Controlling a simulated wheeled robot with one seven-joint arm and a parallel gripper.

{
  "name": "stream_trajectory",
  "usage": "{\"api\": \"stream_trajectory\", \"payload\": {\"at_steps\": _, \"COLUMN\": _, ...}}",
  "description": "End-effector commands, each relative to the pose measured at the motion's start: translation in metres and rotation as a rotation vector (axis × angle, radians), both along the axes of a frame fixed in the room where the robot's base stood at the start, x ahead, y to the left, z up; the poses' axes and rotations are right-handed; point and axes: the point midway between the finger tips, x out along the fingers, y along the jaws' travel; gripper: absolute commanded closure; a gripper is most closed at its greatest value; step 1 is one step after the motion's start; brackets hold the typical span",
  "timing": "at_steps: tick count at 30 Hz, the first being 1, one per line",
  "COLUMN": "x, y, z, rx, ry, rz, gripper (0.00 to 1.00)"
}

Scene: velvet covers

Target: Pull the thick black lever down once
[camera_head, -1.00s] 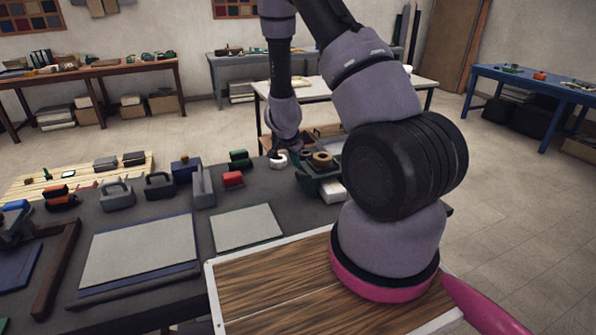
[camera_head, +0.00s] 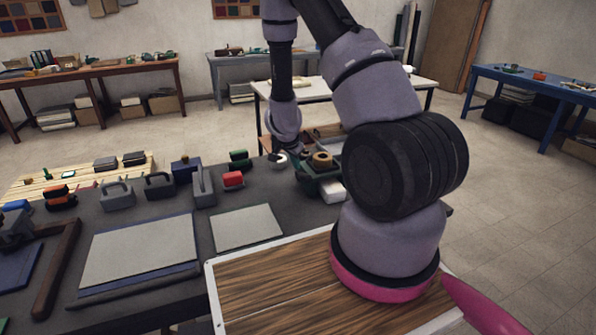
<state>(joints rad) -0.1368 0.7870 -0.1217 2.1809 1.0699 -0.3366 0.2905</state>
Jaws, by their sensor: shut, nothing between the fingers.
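My gripper (camera_head: 275,156) is small and dark at the end of my arm, over the far right part of the dark worktable (camera_head: 140,216). Its fingers look shut, with nothing visible between them. It overlaps a white ring-shaped thing (camera_head: 281,162) in the picture; I cannot tell whether they touch. A dark green piece (camera_head: 308,185) with brown rolls (camera_head: 322,159) stands just right of it. I cannot pick out the thick black lever with certainty; it may be hidden by my gripper or too small to tell.
A red block (camera_head: 232,179), a grey upright piece (camera_head: 203,187) and black and grey handled pieces (camera_head: 159,187) stand left of my gripper. Flat grey panels (camera_head: 247,227) lie nearer. A wooden board (camera_head: 272,290) is under my arm's base.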

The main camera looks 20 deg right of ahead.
Motion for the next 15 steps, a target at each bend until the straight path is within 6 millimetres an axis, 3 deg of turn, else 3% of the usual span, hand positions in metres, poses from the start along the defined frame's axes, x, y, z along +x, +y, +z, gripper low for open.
{"api": "stream_trajectory", "payload": {"at_steps": 1, "x": -0.0081, "y": 0.0005, "z": -0.0065, "rx": 0.005, "ry": 0.019, "rz": -0.004, "gripper": 1.0}}
{"api": "stream_trajectory", "payload": {"at_steps": 15, "x": -0.0123, "y": 0.0009, "z": -0.0132, "rx": 0.008, "ry": 0.023, "rz": -0.008, "gripper": 1.0}}
